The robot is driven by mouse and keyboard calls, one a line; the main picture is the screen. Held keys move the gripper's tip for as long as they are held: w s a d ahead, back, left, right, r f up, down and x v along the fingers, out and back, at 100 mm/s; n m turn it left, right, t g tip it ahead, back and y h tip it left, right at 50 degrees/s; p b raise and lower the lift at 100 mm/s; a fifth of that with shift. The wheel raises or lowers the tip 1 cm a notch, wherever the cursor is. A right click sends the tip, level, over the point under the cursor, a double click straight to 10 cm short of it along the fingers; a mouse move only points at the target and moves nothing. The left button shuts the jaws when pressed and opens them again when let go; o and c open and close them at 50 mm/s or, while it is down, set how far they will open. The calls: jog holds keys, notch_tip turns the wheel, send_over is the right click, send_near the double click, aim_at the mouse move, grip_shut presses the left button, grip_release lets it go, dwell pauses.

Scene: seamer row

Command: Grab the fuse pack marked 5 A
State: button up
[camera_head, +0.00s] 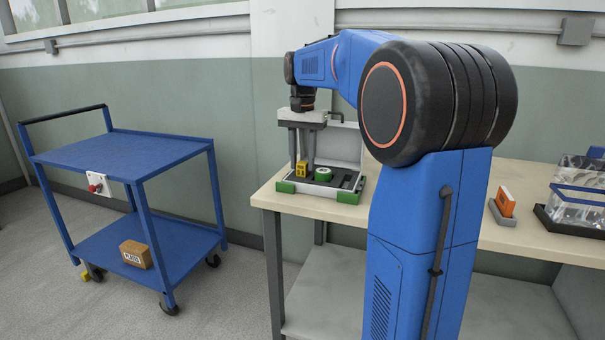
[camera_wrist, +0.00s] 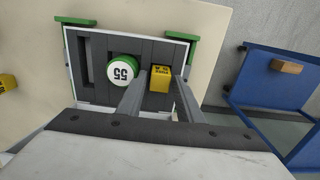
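A yellow pack (camera_head: 302,168) with dark marking stands in the open case (camera_head: 322,193); it also shows in the wrist view (camera_wrist: 161,79). Its marking is too small to read. My gripper (camera_head: 301,163) points down over the case. In the wrist view its fingertips (camera_wrist: 160,76) lie on either side of the yellow pack, with a gap showing, so it looks open. Another yellow item (camera_wrist: 7,82) with dark marks is cut off at the wrist view's left edge; I cannot tell what is on it.
A green and white round piece (camera_wrist: 121,70) marked 55 sits in the case beside the pack. An orange block (camera_head: 505,203) stands in a grey holder on the bench (camera_head: 350,210), near a clear bin (camera_head: 578,195). A blue trolley (camera_head: 120,155) holds a brown box (camera_head: 135,254) on its lower shelf.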

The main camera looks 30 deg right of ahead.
jog(key=shift+f, duration=0.6)
jog(key=c, duration=0.8)
jog(key=shift+r, duration=0.1)
